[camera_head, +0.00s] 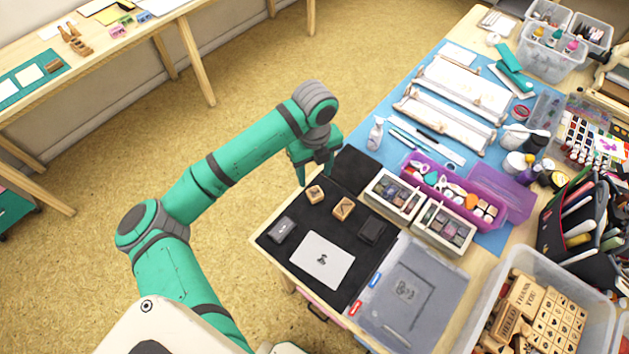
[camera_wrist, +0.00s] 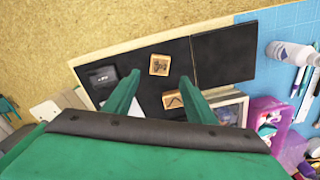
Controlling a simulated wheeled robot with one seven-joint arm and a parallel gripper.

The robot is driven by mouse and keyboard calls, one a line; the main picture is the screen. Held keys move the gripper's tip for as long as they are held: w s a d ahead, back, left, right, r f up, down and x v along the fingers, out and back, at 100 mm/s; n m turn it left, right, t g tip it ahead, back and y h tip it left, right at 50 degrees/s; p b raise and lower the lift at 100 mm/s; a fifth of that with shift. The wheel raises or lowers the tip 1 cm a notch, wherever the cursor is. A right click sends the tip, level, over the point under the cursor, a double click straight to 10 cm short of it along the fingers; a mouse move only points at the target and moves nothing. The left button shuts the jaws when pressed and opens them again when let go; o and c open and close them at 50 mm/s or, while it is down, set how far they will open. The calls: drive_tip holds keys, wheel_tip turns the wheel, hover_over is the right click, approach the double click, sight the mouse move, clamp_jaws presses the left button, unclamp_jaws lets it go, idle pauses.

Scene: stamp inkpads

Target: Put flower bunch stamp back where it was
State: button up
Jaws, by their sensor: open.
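Two small wooden block stamps lie on a black mat (camera_head: 273,246). The one nearer the mat's floor-side edge (camera_head: 315,194) bears a dark, busy mark in the wrist view (camera_wrist: 160,65). The other (camera_head: 343,208) shows dark lines on its top, and in the wrist view (camera_wrist: 172,99) it lies below the first. The marks are too small to tell which is the flower bunch. My gripper (camera_head: 314,174) is open and empty, above the table near the first stamp. In the wrist view its fingers (camera_wrist: 159,76) stand apart, with both stamps seen between them.
A dark inkpad (camera_head: 282,229) and another dark pad (camera_head: 372,231) flank the stamps. Inkpad boxes (camera_head: 395,195), a purple case (camera_head: 455,190) and a clear stamp bin (camera_head: 540,310) crowd the right.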

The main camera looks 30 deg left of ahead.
drive_tip(key=shift+r, duration=1.25)
